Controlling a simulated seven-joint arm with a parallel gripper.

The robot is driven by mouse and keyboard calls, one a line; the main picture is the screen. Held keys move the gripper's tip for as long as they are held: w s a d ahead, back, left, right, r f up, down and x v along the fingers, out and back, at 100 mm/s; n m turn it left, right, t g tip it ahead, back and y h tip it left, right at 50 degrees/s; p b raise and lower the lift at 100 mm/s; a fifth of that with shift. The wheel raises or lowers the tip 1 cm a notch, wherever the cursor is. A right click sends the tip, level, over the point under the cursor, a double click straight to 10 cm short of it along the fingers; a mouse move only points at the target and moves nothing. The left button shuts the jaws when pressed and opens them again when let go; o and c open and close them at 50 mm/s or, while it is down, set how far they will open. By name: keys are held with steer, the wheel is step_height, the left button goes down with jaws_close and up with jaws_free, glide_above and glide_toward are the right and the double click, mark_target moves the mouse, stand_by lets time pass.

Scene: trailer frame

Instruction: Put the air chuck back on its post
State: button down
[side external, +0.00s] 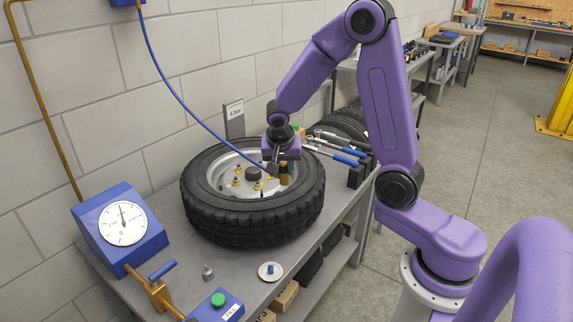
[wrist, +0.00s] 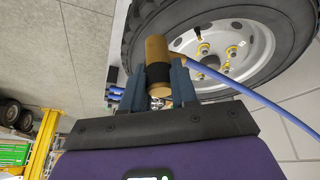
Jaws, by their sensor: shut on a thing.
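The air chuck is a brass-coloured cylinder with a black band (wrist: 157,50), and a blue hose (wrist: 250,95) runs from it to the right. My gripper (wrist: 159,82) is shut on its banded part. In the side external view my gripper (side external: 277,163) is over the right part of the wheel, and the brown chuck (side external: 284,177) shows below it. Whether the chuck touches the wheel or a valve is unclear. A small white disc with a blue peg (side external: 270,270) sits at the bench's front edge; I cannot tell if this is the post.
The tyre (side external: 250,228) lies flat on the grey bench. A blue gauge box (side external: 122,225), a brass valve with a blue lever (side external: 158,291) and a green-button box (side external: 219,302) stand left and front. Blue-handled tools (side external: 338,152) lie behind right. The hose hangs along the wall.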

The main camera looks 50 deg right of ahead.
steer(key=w+a+f, duration=0.6)
steer(key=w+a, duration=0.2)
steer(key=a, duration=0.3)
steer(key=shift+w+a+f, duration=0.5)
steer(key=shift+a+f, duration=1.5)
steer(key=shift+f, duration=0.15)
steer(key=shift+w+a+f, duration=0.45)
steer(key=shift+a+f, duration=1.5)
steer(key=shift+f, duration=0.25)
steer(key=shift+w+a+f, duration=0.5)
steer(key=shift+a+f, duration=1.5)
steer(key=shift+f, duration=0.15)
steer(key=shift+f, duration=0.2)
steer(key=shift+f, duration=1.4)
steer(key=shift+c, duration=1.6)
jaws_free()
